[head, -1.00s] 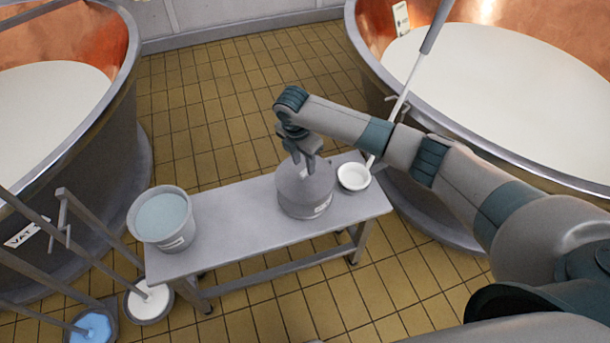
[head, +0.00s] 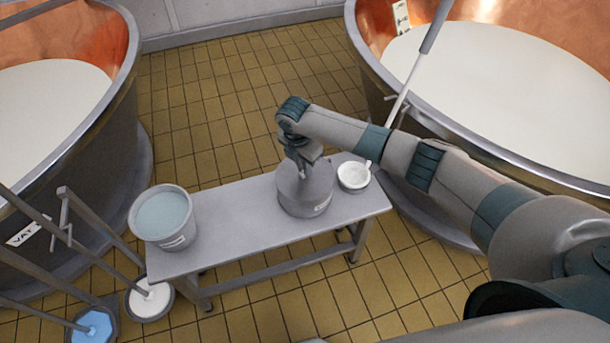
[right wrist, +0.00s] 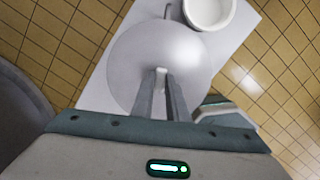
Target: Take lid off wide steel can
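The wide steel can (head: 305,205) stands upright on the bench, right of its middle, with a small pale label on its front. Its round grey lid (right wrist: 190,60) fills the middle of the right wrist view, with a small pale knob (right wrist: 161,71) on it. My right gripper (head: 303,172) points down over the can. In the right wrist view its fingers (right wrist: 161,80) are close together, one on each side of the knob, and look shut on it. The lid appears to sit on the can. My left gripper is in neither view.
A white bowl (head: 352,181) stands close right of the can. A bucket of pale liquid (head: 178,243) is at the left end of the bench (head: 235,235). Large copper vats (head: 125,110) flank it left and right. A long pole (head: 417,70) stands behind my arm.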

